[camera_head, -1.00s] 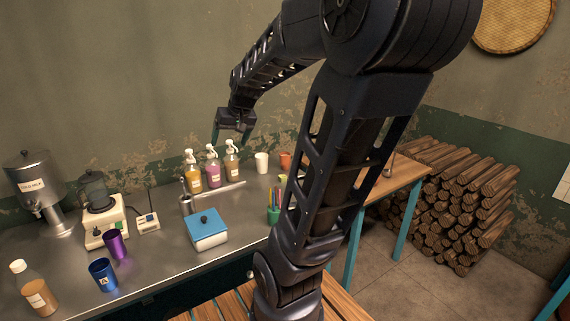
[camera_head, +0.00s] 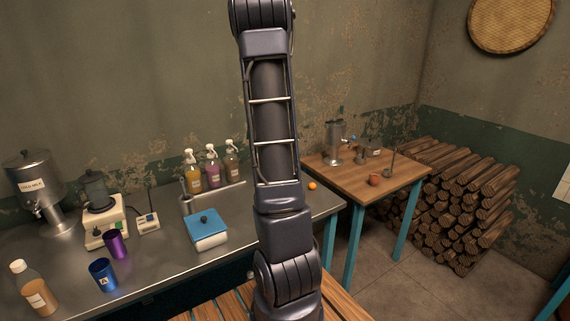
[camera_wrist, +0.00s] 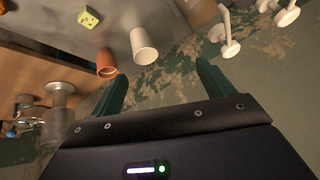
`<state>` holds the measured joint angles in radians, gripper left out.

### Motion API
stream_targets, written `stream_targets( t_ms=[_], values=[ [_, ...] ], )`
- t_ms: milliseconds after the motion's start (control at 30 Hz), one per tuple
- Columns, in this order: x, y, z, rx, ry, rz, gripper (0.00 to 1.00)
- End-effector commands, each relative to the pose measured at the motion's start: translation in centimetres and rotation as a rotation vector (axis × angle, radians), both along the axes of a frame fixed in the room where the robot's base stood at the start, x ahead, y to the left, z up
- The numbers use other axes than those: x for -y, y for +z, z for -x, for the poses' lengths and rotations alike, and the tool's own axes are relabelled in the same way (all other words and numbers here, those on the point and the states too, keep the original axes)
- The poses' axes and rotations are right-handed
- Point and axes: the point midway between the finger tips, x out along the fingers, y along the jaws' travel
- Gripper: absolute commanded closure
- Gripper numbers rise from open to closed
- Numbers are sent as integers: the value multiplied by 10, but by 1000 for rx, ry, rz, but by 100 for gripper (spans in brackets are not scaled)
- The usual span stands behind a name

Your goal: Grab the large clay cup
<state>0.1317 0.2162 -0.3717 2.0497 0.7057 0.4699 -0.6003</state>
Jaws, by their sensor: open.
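A terracotta-coloured clay cup (camera_wrist: 107,64) stands on the metal counter in the wrist view, close to a white cup (camera_wrist: 144,48). In the head view both are hidden behind my arm. Another small reddish clay cup (camera_head: 374,179) sits on the wooden table in the head view. My gripper (camera_wrist: 161,72) is open and empty in the wrist view. The terracotta cup appears just beyond its left fingertip, and the white cup lies between the lines of the two fingers. My gripper is out of the head view.
Pump bottles (camera_head: 212,167), a blue-lidded box (camera_head: 206,231), a purple cup (camera_head: 115,245) and a blue cup (camera_head: 103,274) stand on the metal counter (camera_head: 160,270). An orange ball (camera_head: 312,186) lies near its right end. A metal urn (camera_head: 335,143) stands on the wooden table (camera_head: 345,178). A yellow block (camera_wrist: 88,18) shows in the wrist view.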

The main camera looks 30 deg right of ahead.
Motion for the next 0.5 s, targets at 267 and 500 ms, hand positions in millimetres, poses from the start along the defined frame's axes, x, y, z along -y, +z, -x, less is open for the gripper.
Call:
stream_targets(
  t_ms=[267,500],
  values=[
    [85,-63,-33,-21,-108,88,20],
    [147,-108,-45,-43,-179,170,20]
  ],
)
